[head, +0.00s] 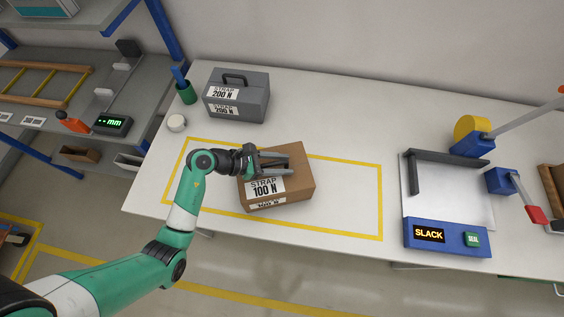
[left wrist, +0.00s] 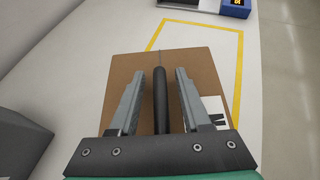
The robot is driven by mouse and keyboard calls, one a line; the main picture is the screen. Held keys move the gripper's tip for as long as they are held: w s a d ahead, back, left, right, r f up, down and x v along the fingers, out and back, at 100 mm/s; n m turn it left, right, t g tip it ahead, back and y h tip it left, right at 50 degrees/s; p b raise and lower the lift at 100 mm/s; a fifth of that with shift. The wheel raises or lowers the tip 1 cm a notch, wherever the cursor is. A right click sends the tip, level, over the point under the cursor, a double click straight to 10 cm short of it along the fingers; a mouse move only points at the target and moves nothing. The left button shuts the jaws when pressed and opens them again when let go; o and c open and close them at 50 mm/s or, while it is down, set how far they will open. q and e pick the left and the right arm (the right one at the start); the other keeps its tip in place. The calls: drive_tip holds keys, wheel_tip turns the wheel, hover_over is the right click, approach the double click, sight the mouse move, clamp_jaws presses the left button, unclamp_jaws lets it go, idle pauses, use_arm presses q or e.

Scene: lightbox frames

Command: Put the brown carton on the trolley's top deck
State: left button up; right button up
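The brown carton (head: 295,185), labelled STRAP 100 N, sits on the white table inside a yellow outlined area. My left gripper (head: 288,165) is over its top, with its two fingers apart. In the left wrist view the carton (left wrist: 190,62) lies below the left gripper (left wrist: 158,75). A black bar (left wrist: 160,95) shows between the fingers with a gap on each side; I cannot tell whether it is a handle on the carton. My right gripper is not in view. I cannot make out the trolley.
A grey case (head: 255,100) labelled STRAP 200 N stands behind the carton, near a green cup (head: 187,94) and a white roll (head: 176,123). A blue strap unit (head: 455,238) reading SLACK stands at the right. The outlined area right of the carton is clear.

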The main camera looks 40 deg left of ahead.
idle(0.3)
use_arm(q)
drive_tip(key=shift+r, duration=0.25)
drive_tip(key=p+v, duration=0.2)
drive_tip(key=v, duration=1)
drive_tip(key=shift+a+f, duration=0.1)
